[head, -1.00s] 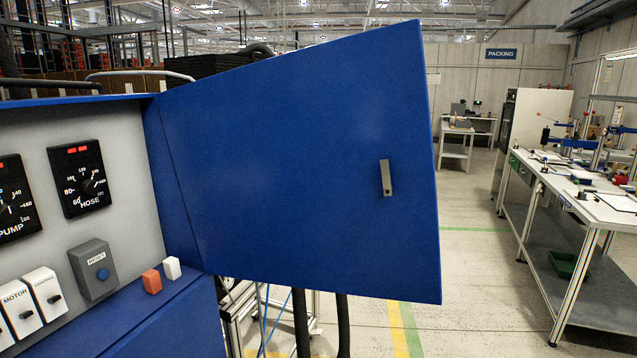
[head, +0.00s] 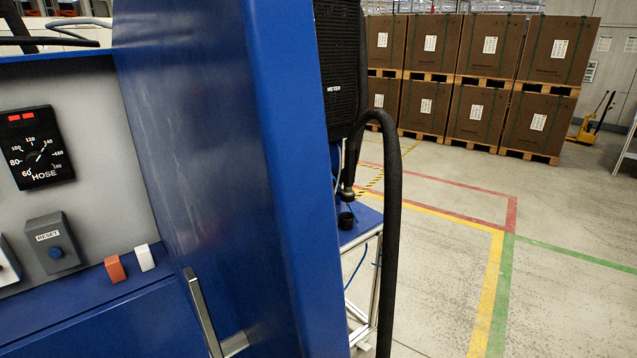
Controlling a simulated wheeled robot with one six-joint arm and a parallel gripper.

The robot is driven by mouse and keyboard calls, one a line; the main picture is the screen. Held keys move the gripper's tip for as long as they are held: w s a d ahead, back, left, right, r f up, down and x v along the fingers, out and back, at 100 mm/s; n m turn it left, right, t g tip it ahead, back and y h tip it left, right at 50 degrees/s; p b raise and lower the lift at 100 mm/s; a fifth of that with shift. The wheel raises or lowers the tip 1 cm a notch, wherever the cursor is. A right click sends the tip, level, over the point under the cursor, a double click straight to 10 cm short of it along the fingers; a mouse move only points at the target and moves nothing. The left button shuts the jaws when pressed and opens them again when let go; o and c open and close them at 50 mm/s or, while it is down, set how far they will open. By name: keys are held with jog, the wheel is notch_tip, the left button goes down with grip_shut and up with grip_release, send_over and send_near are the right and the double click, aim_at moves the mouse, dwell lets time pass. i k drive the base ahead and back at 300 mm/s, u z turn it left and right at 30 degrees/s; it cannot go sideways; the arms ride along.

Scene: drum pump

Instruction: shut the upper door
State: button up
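The upper door (head: 215,130) is a large blue panel, standing open at the right side of the control cabinet. I see its face at a steep angle, with its thick free edge (head: 285,180) towards me. A metal handle (head: 203,315) is low on that face. My gripper is not in view, and the door's top and bottom run out of the picture.
Right of the door are a black METER unit (head: 338,70), a thick black hose (head: 390,230) and a small blue-topped stand (head: 365,222). Stacked brown boxes (head: 480,90) on pallets stand far back. The floor (head: 570,300) at right is clear.

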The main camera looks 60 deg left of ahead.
aim_at(224, 101)
jog(key=i, duration=2.35)
jog(key=u, duration=4.35)
jog(key=i, duration=0.5)
jog(key=z, duration=0.45)
jog(key=k, duration=0.55)
jog(key=z, duration=0.4)
